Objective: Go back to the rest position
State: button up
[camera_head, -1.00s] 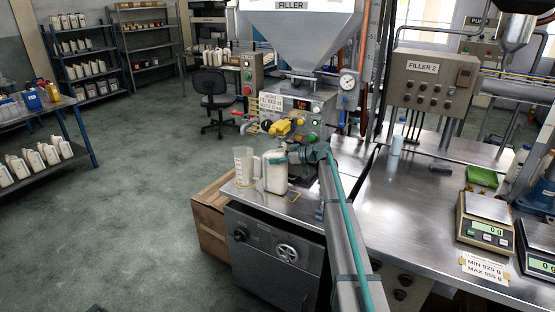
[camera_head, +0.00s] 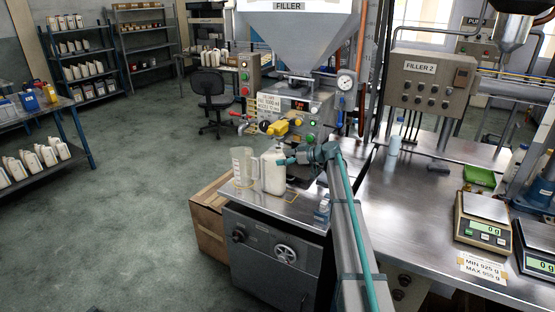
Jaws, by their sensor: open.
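My gripper (camera_head: 285,161) is at the end of my arm, over the filler's metal bench, just right of a white jug (camera_head: 272,176). It is open; whether its fingertips touch the jug cannot be told at this size. The jug stands upright on the bench top below the filler (camera_head: 300,110). A translucent measuring jug (camera_head: 243,166) stands to its left. My arm reaches in from the bottom, over the bench, and hides part of the bench top.
The steel table (camera_head: 420,215) on the right carries two scales (camera_head: 485,232) and a green tray (camera_head: 479,176). The filler hopper (camera_head: 300,35) hangs above the bench. Shelves with white bottles (camera_head: 75,60) stand at the left. The floor (camera_head: 130,210) at left is clear.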

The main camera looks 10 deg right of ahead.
jog(key=v, duration=0.7)
jog(key=s+a+f+m+h+p, duration=0.1)
jog(key=s+f+m, duration=0.1)
jog(key=s+f, duration=0.4)
jog(key=s+a+f+m+p, duration=0.15)
jog(key=s+f, duration=0.25)
jog(key=s, duration=0.5)
jog(key=s+a+f+m+g+h, duration=0.2)
jog(key=s+a+f+m+g, duration=0.15)
jog(key=s+f, duration=1.1)
jog(key=s+a+f+m+g+h, duration=0.2)
jog(key=s+a+f+g, duration=0.25)
jog(key=s+f, duration=1.05)
jog(key=s+d+f+g+h, duration=0.1)
jog(key=s+f, duration=0.3)
jog(key=s, duration=0.7)
jog(key=s+f+m+g+h+b, duration=0.1)
jog(key=s+f+g+h, duration=0.2)
jog(key=s, duration=0.8)
jog(key=s+d+f+g+h+b, duration=0.1)
jog(key=s+f+g+h, duration=0.1)
jog(key=s, duration=1)
notch_tip(320, 180, down, 3)
jog(key=shift+d+r+m+g, duration=0.15)
jog(key=shift+d+m+g, duration=0.25)
jog(key=shift+g, duration=0.1)
jog(key=shift+s, duration=0.1)
jog(key=shift+c, duration=0.4)
